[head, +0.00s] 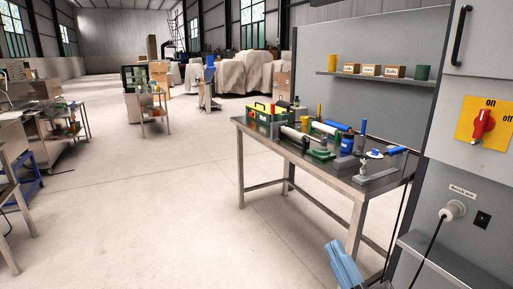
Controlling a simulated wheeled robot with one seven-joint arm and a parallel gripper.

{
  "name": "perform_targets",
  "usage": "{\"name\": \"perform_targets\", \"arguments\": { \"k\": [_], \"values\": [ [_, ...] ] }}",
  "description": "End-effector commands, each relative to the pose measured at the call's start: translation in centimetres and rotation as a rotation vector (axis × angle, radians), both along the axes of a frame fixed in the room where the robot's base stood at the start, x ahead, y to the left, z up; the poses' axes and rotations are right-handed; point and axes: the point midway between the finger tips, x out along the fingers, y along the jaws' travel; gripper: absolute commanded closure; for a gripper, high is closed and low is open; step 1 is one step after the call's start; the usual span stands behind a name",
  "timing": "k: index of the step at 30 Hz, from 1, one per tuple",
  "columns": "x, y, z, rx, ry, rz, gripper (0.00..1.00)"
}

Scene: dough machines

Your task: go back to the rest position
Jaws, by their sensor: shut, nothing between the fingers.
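My gripper (335,246) shows at the bottom of the head view, light blue, with its fingers together and nothing between them. It points upward in the picture, in front of the right leg of the metal workbench (376,186). It looks apart from the bench and the grey cabinet (462,165) at right. Most of my arm is out of the picture.
The workbench carries a yellow-green toolbox (266,113), rollers, a blue can (347,143) and other tools. The cabinet has a red switch (482,126) on a yellow plate, and a plugged-in cable (430,252) hangs from it. Open floor (150,215) lies left.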

Motion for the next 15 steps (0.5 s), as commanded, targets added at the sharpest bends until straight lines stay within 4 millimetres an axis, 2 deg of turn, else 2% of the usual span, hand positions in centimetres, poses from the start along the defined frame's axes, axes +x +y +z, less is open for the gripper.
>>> {"name": "perform_targets", "arguments": {
  "k": [1, 6, 15],
  "values": [
    [-1.9, -0.1, -1.3, 0.048, 0.039, -0.004, 1.00],
    [-7.8, -0.9, -4.5, 0.201, 0.159, -0.023, 1.00],
    [-18.6, -2.9, -8.4, 0.432, 0.388, -0.076, 1.00]
  ]
}}
